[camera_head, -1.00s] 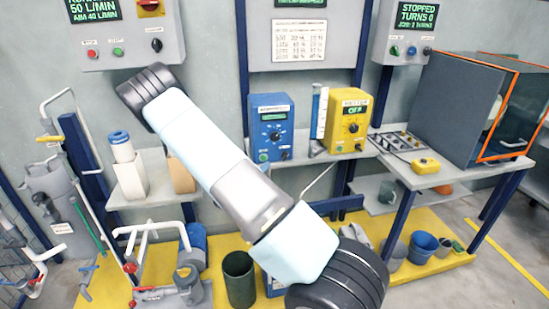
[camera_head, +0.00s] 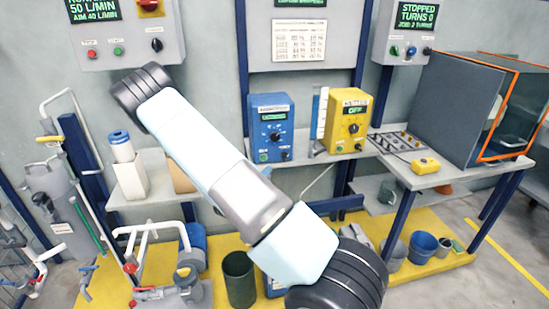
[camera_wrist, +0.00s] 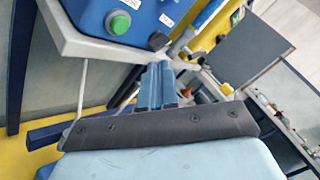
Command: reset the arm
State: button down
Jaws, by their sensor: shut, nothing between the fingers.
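My gripper (camera_wrist: 158,84) shows in the wrist view as two blue fingers shut together, with nothing between them, beyond a dark grey plate. It points toward the edge of a shelf that carries a blue unit with a green button (camera_wrist: 118,22). The gap between fingers and shelf is hard to judge. In the head view my arm slants across the middle, from upper left to lower right.
The blue unit (camera_head: 271,130) and a yellow meter (camera_head: 346,125) stand on the middle shelf. A grey cabinet with an orange frame (camera_head: 455,95) is at right. Pipework with a red valve (camera_head: 130,267) is at lower left. Buckets (camera_head: 424,245) stand on the yellow platform.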

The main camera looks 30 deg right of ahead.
jog(key=shift+r, duration=0.1)
jog(key=s+r+m+g+y, duration=0.6)
jog(key=s+r+m+g, duration=0.5)
jog(key=s+r+m, duration=0.6)
jog(key=s+a+r+m+t+y, duration=0.7)
jog(key=s+a+r+m+y, duration=0.3)
jog(key=s+a+r+m, duration=0.4)
notch_tip(320, 180, up, 3)
jog(key=shift+s+a+r+m+t+y, duration=0.1)
jog(key=shift+s+a+m+t+y, duration=0.25)
jog(key=shift+s+m, duration=0.6)
jog(key=shift+w+d+m, duration=0.1)
jog(key=shift+w+m, duration=0.15)
jog(key=shift+w, duration=0.1)
dwell(2.8)
